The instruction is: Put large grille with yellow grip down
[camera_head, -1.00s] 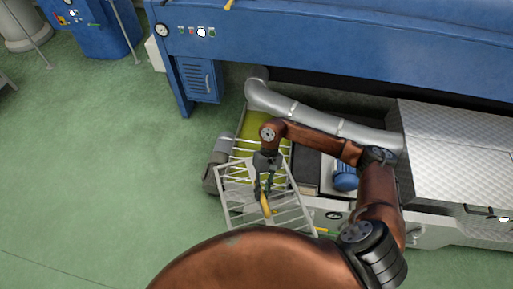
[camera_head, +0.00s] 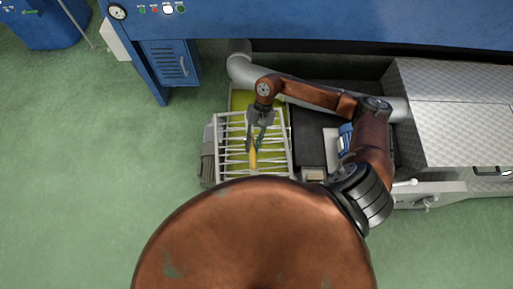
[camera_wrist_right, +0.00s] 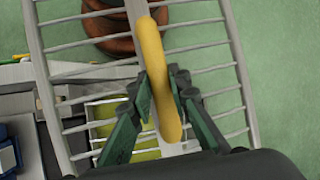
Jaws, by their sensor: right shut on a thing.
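My right gripper (camera_head: 255,145) is shut on the yellow grip (camera_head: 253,160) of the large grille (camera_head: 217,150). The grille is a pale frame with several thin crossbars. In the head view it is over a basin with yellow-green contents (camera_head: 241,99); I cannot tell whether it touches the basin. In the right wrist view the gripper (camera_wrist_right: 160,88) has one finger on each side of the grip (camera_wrist_right: 151,50), and the grille (camera_wrist_right: 42,75) spans the picture. Part of the basin (camera_wrist_right: 125,118) shows through the bars. My left gripper is not in view.
A grey pipe (camera_head: 300,90) runs behind the basin, below the blue machine (camera_head: 300,22). A dark panel, a blue motor-like part (camera_head: 346,138) and a metal tread-plate cover (camera_head: 450,110) are to the right. The green floor (camera_head: 90,170) at left is clear.

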